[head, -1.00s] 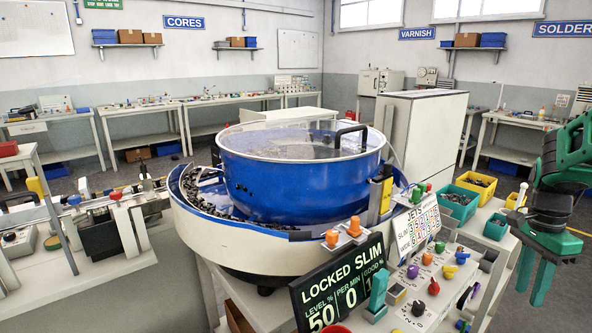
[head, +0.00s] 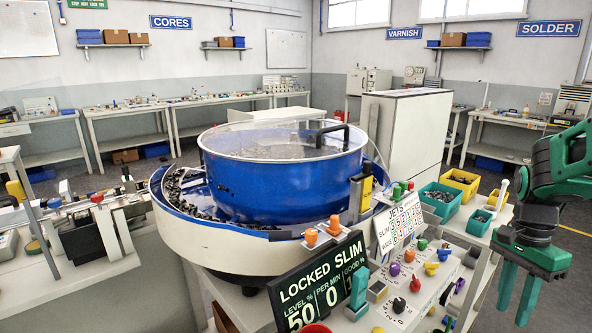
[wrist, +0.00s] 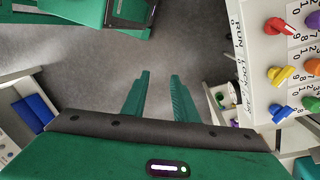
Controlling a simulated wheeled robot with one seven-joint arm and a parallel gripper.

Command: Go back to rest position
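My gripper (head: 515,295) is green and hangs fingers down at the right of the head view, to the right of the control panel. In the wrist view its two green fingers (wrist: 160,95) stand apart with bare grey floor between them. It is open and empty. The blue bowl feeder (head: 283,165) stands in the middle of the head view, with a clear lid and dark parts along its rim track. The control panel (head: 385,310) with coloured knobs lies in front of it, and in the wrist view it (wrist: 255,60) is at the right.
A black sign (head: 325,283) reading LOCKED SLIM stands before the bowl. Yellow (head: 459,184) and teal bins (head: 439,203) sit on the bench left of my arm. A tall white cabinet (head: 405,140) stands behind. Floor beneath my gripper is clear.

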